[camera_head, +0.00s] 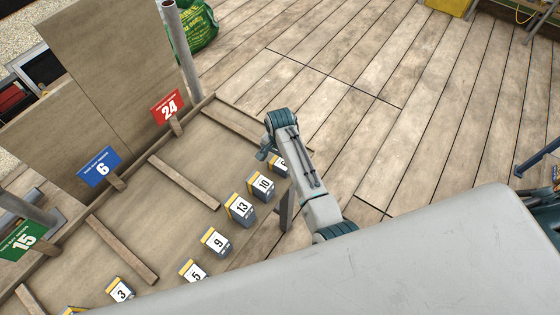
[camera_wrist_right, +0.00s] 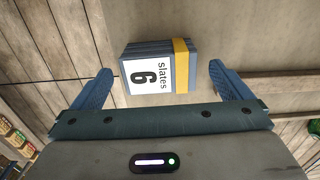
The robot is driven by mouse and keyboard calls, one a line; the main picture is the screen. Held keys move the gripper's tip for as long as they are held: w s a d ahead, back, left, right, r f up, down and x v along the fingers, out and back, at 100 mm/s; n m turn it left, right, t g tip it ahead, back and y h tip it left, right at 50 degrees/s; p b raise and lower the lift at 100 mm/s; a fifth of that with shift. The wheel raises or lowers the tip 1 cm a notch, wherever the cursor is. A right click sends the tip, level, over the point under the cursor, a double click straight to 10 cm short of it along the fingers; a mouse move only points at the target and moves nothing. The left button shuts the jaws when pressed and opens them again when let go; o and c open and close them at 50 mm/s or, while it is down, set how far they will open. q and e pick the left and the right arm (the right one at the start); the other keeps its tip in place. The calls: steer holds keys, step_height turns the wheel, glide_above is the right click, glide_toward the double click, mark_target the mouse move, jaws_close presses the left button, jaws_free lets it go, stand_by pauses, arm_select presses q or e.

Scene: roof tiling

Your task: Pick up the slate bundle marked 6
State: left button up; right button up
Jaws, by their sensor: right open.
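The slate bundle marked 6 (camera_wrist_right: 148,68) is a dark grey-blue stack with a white label and a yellow band. In the wrist view it lies just ahead of my open right gripper (camera_wrist_right: 160,82), roughly between the two blue fingers, with nothing held. In the head view the bundle (camera_head: 280,166) is partly hidden by my right gripper (camera_head: 264,152), which is above and beside it. My left gripper is not in view.
Bundles marked 10 (camera_head: 261,185), 13 (camera_head: 240,208), 9 (camera_head: 216,242), 5 (camera_head: 193,271) and 3 (camera_head: 121,290) stand in a row on the board. Signs 24 (camera_head: 168,107), 6 (camera_head: 100,168) and 15 (camera_head: 22,241) stand beyond. Wooden battens (camera_head: 184,181) cross the board. Open decking lies right.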

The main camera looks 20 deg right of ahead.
steer(key=shift+f, duration=0.85)
steer(key=c, duration=1.1)
steer(key=shift+c, duration=0.7)
steer(key=shift+w+r, duration=0.1)
steer(key=shift+r, duration=0.05)
